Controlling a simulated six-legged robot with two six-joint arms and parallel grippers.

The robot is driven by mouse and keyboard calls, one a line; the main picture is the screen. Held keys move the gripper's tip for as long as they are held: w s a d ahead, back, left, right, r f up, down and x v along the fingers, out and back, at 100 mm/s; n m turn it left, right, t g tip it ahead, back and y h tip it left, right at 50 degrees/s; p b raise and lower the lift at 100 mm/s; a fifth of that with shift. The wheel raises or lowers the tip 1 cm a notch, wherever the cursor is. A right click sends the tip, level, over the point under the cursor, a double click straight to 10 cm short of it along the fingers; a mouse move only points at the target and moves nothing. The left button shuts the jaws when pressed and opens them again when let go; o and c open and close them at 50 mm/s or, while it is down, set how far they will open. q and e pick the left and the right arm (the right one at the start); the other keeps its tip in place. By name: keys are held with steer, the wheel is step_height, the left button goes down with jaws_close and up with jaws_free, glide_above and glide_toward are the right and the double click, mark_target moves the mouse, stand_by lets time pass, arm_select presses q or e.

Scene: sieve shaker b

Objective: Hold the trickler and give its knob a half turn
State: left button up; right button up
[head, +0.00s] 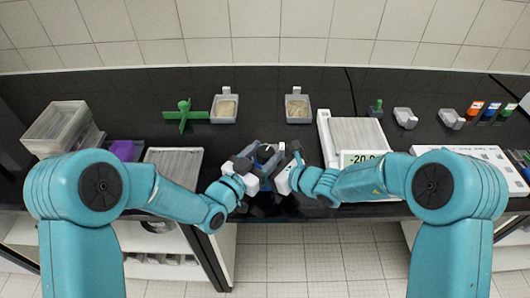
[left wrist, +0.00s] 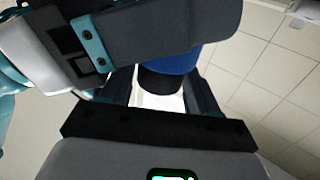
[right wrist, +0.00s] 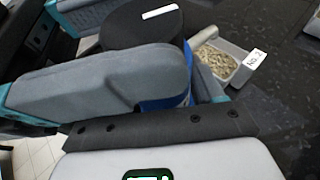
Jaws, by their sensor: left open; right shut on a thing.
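The trickler (head: 265,154) has a blue body and shows small between my two grippers at the bench's front edge in the head view. My right gripper (head: 287,166) is shut on it; its blue side (right wrist: 186,75) shows behind a grey finger in the right wrist view. A round black part with a white mark (right wrist: 140,22) tops it. My left gripper (head: 248,166) is open close by on the left. In the left wrist view, a black round part (left wrist: 160,79) below the blue body (left wrist: 190,62) lies between its fingers. I cannot tell whether they touch.
Grey trays of grains (head: 224,107) (head: 298,107) and a green stand (head: 184,117) are at the back. A scale (head: 357,134) is close on the right. Clear boxes (head: 57,130) stand left. The dark bench between is clear.

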arm_select(q)
steer(key=shift+w+d, duration=0.25)
steer(key=shift+w, duration=0.1)
steer(key=c, duration=0.7)
steer(key=shift+o, duration=0.2)
steer(key=shift+m+g+h, duration=0.4)
steer(key=shift+h, duration=0.1)
steer(key=m+g+h, duration=0.2)
steer(key=g, duration=0.1)
steer(key=m+g+h, duration=0.2)
steer(key=g, duration=0.1)
steer(key=shift+w+m+h, duration=0.15)
steer(key=shift+m+h, duration=0.15)
steer(key=shift+m, duration=0.1)
steer(key=shift+m+g+h, duration=0.45)
steer(key=shift+m+g, duration=0.85)
steer(key=shift+g, duration=0.65)
steer(key=shift+m+g+h, duration=0.45)
steer(key=shift+m+g, duration=0.85)
steer(key=shift+g, duration=0.65)
